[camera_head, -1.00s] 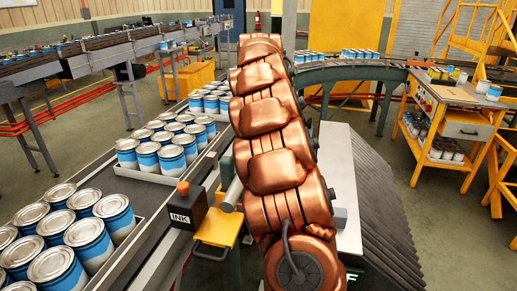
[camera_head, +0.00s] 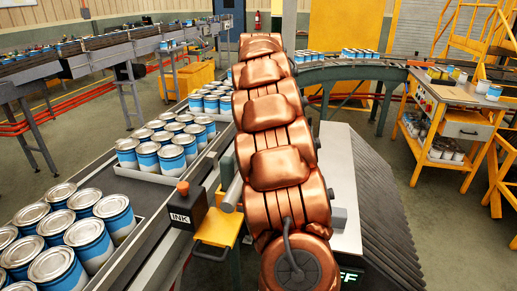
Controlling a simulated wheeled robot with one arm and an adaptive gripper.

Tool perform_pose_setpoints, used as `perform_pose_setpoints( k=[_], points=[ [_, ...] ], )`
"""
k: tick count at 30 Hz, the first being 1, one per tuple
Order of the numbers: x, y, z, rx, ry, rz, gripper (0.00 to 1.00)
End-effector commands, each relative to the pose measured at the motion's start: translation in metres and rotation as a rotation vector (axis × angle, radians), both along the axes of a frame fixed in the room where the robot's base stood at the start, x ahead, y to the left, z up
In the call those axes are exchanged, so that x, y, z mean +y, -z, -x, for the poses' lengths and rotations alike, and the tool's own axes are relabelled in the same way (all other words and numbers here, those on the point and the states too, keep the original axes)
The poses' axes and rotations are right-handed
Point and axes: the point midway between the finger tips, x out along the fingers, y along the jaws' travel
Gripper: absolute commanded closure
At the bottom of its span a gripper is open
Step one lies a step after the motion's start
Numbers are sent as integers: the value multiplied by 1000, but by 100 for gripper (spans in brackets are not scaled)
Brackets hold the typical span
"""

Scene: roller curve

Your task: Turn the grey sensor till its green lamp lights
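My copper-coloured arm fills the middle of the head view, running from the bottom edge up to the far conveyor. My gripper does not show; it seems to be hidden behind or beyond the arm. I cannot make out the grey sensor or a green lamp on it for certain. A short grey cylinder (camera_head: 232,195) sticks out beside the arm, next to a black box marked INK (camera_head: 187,207) with an orange knob on top. I cannot tell whether this cylinder belongs to the sensor.
A roller conveyor (camera_head: 170,197) at left carries trays of blue and white cans. A yellow bracket (camera_head: 219,229) sits beside it. A pale panel (camera_head: 340,165) and dark ribbed cover stand right of the arm. A yellow cart (camera_head: 455,125) stands further right, with open floor between.

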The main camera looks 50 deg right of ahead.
Motion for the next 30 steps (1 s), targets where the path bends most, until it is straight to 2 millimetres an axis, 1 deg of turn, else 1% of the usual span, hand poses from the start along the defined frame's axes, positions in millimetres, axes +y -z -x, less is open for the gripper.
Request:
perform_pose_setpoints(
  k=[6, 7, 13, 14, 25, 30],
  points=[
    [0, 1, 0, 2, 0, -1, 62],
    [0, 1, 0, 2, 0, -1, 24],
    [0, 1, 0, 2, -1, -1, 3],
    [0, 1, 0, 0, -1, -1, 2],
    [0, 0, 0, 0, -8, 0, 2],
    [-1, 0, 1, 0, -55, 1, 2]
  ],
)
